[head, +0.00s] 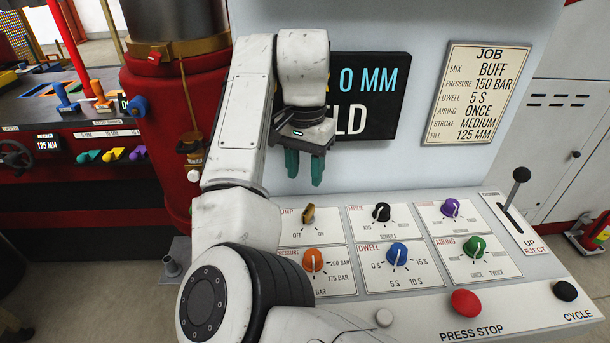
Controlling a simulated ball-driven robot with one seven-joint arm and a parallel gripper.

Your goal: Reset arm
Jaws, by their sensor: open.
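My arm is white and rises from the bottom of the head view, bends at the top, and hangs down to my gripper (304,170). The gripper has two teal fingers pointing down. They are apart with nothing between them. The gripper is in front of the pale machine panel, above the control console (355,208), and touches no control. My arm covers part of the dark display (370,95), which shows "0 MM" and the letters "LD".
The console carries a tan pump switch (308,214), several coloured knobs, a red press stop button (466,302), a black cycle button (565,291) and an eject lever (517,182). A job card (476,95) is on the panel. A red press column (170,120) stands left.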

